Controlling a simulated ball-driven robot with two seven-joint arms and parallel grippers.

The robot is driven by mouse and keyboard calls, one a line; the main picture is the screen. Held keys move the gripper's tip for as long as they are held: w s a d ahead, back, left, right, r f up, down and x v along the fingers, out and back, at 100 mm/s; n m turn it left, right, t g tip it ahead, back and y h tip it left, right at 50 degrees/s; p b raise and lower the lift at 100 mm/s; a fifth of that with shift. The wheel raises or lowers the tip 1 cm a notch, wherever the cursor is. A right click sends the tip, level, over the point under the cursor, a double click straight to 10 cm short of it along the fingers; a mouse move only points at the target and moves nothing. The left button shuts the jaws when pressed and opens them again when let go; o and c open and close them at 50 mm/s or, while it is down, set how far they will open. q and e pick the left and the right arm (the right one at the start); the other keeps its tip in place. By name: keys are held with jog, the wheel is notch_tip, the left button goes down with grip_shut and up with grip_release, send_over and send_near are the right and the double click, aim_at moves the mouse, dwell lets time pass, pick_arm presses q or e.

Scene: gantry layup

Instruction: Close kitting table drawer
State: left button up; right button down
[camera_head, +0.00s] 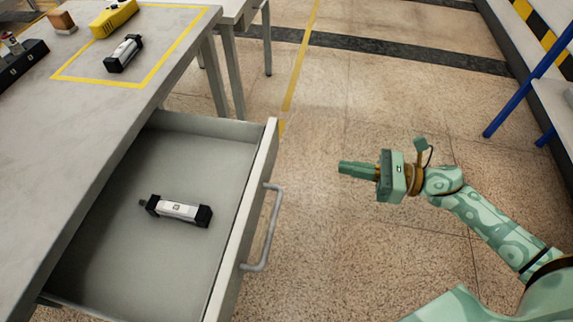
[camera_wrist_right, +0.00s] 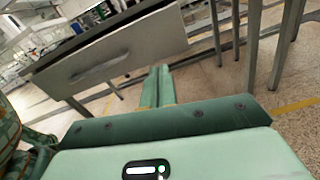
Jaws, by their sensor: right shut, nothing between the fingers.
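The kitting table drawer (camera_head: 258,195) is pulled well out from under the grey kitting table (camera_head: 60,150). A grey bar handle (camera_head: 268,228) is on its front. A white and black cylinder part (camera_head: 180,210) lies inside the drawer. My right gripper (camera_head: 343,168) is shut and empty, to the right of the drawer front and apart from the handle, pointing left. In the right wrist view the shut fingers (camera_wrist_right: 158,85) show in front of the drawer front (camera_wrist_right: 120,58) and its handle (camera_wrist_right: 98,70). My left gripper is not in view.
On the tabletop, a yellow device (camera_head: 114,18) and another cylinder part (camera_head: 124,54) lie by a yellow outline. A dark rack (camera_head: 22,62) stands at the left. Blue posts (camera_head: 530,85) and a shelf are at the right. The floor between is clear.

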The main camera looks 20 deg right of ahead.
jog(key=n, duration=0.2)
jog(key=b, duration=0.2)
send_near(272, 158)
jog(key=shift+y, duration=0.3)
jog(key=x, duration=0.6)
jog(key=shift+w+a, duration=0.1)
jog(key=shift+w, duration=0.05)
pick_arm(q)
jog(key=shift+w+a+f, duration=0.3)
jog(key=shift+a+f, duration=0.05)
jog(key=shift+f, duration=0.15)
pick_arm(e)
jog(key=shift+w+a, duration=0.1)
jog(key=shift+a, duration=0.15)
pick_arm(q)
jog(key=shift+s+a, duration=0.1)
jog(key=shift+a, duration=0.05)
